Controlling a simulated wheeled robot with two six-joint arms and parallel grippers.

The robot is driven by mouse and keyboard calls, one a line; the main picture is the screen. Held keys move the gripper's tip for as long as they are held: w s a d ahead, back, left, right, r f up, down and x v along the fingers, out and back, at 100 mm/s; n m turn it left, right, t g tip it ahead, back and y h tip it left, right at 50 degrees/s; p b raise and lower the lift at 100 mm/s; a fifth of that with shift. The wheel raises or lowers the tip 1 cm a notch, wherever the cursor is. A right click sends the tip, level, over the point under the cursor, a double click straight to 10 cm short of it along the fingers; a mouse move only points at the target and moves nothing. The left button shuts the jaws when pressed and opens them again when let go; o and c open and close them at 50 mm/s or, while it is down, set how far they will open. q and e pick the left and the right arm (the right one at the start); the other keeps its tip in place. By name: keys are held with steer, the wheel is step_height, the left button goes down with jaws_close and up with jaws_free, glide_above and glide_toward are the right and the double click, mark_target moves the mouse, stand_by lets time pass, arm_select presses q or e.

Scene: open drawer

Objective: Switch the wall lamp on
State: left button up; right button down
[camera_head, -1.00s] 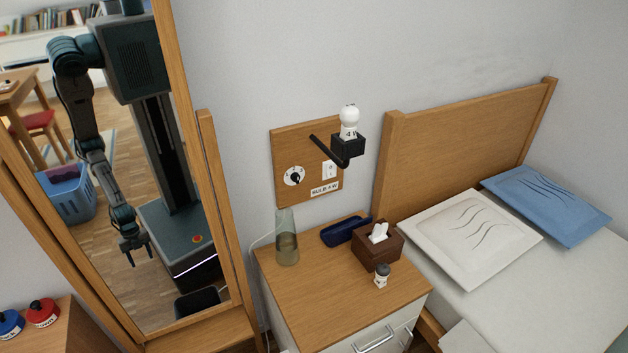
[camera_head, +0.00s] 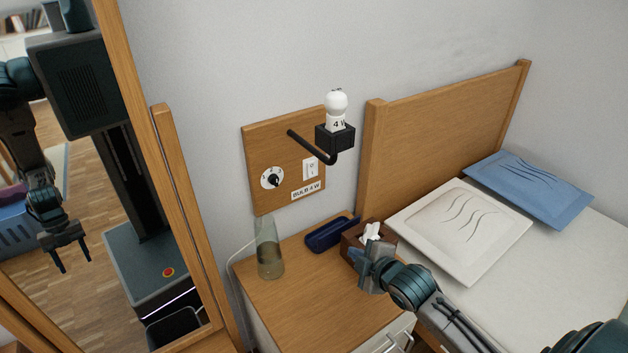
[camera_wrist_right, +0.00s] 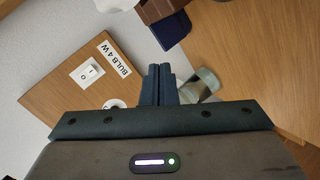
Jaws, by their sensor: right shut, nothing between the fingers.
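The wall lamp (camera_head: 335,137) has a black bracket and a white bulb marked 4 W, which looks unlit. On its wooden wall board (camera_head: 258,143) are a white rocker switch (camera_head: 310,169) and a round dial (camera_head: 271,178) with a black knob. My left gripper appears only as a mirror reflection.
On the nightstand (camera_head: 300,300) stand a glass carafe (camera_head: 268,250), a navy case (camera_head: 331,234) and a brown tissue box (camera_head: 351,240). A tall mirror (camera_head: 140,215) is on the left. The bed (camera_head: 560,270) is on the right.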

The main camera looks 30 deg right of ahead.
arm_select(q)
steer(key=shift+r, duration=0.75)
arm_select(e)
steer(key=w+d+r+n+t+y, duration=0.2)
steer(key=w+r+n, duration=0.4)
steer(key=r, duration=0.4)
steer(key=shift+w+t, duration=0.65)
steer(key=shift+t, duration=0.15)
steer(key=shift+d, duration=0.1)
